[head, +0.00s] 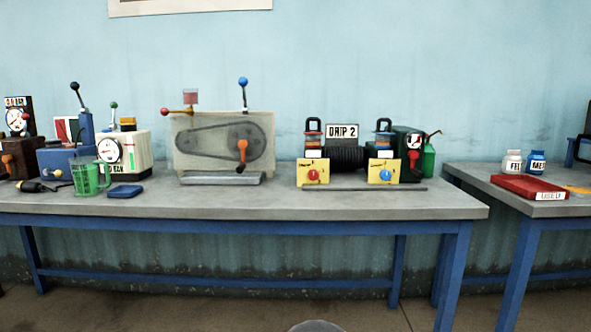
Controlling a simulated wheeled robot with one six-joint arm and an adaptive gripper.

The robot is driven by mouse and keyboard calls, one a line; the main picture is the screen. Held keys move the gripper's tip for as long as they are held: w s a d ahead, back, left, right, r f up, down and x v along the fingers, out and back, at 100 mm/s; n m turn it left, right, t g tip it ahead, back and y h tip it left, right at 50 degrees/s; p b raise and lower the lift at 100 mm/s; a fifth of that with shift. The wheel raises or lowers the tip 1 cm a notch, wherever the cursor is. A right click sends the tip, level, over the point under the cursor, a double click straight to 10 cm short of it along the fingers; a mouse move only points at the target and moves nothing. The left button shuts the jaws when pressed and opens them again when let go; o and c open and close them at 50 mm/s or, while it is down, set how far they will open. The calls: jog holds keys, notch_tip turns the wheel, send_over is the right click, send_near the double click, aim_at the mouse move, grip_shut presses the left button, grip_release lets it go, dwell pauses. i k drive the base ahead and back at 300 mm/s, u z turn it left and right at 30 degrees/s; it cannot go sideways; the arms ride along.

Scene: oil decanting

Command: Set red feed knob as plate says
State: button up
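The red knob (313,175) sits on a yellow panel (323,179) at the front left of a black ribbed machine (347,158) on the long workbench. Marks on the panel are too small to read, so the knob's setting cannot be told. A white plate (342,131) above the machine reads "DRIP 2". A matching blue knob (385,176) sits on a second yellow panel (371,180) to the right. Above each panel stands a small cup with a black loop on top. My gripper is not in view.
A guarded belt machine (190,155) with levers stands to the left on the bench (400,206). A dark bar (390,188) lies before the panels. A second table stands right across a gap.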

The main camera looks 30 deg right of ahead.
aim_at(313, 175)
jog(key=z, duration=0.35)
jog(key=i, duration=0.8)
jog(key=z, duration=0.65)
